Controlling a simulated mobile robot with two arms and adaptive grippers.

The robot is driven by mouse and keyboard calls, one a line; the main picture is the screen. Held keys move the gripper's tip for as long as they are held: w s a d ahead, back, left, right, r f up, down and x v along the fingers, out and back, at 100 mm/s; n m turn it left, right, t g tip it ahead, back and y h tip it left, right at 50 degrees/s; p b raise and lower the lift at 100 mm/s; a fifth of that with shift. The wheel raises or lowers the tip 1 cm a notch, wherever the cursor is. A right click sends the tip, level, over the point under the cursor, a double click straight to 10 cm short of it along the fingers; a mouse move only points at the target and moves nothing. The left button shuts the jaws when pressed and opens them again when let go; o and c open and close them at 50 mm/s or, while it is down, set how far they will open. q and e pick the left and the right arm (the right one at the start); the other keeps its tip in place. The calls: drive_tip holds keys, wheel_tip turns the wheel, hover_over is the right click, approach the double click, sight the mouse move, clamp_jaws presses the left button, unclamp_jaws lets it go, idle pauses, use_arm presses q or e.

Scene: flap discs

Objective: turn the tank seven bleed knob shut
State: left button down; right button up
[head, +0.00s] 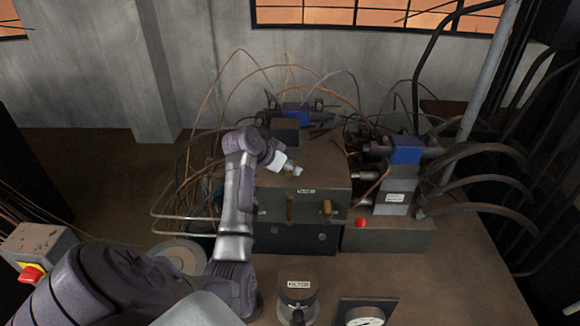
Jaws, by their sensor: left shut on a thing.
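A dark metal tank block (270,203) stands at the middle of the bench, with a small label on its upper front edge that I cannot read. My left arm rises from the lower left and bends over the block's top. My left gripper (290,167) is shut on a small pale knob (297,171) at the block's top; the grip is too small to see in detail. Whether the knob is turned fully shut I cannot tell. My right gripper is out of view.
A red button (361,223) sits on a lower box at right. Blue valve units (405,150) with hoses stand behind it. A labelled canister (297,290) and a gauge (366,314) are in front. Thin pipes and cables crowd the back. The bench is clear at lower right.

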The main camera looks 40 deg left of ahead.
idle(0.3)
use_arm(q)
drive_tip(key=c, duration=0.8)
unclamp_jaws()
drive_tip(key=d+v, duration=0.1)
drive_tip(key=v, duration=1)
drive_tip(key=shift+s+a+r, duration=0.3)
drive_tip(key=shift+a+r, duration=0.05)
drive_tip(key=shift+a, duration=0.1)
drive_tip(key=shift+f, duration=0.1)
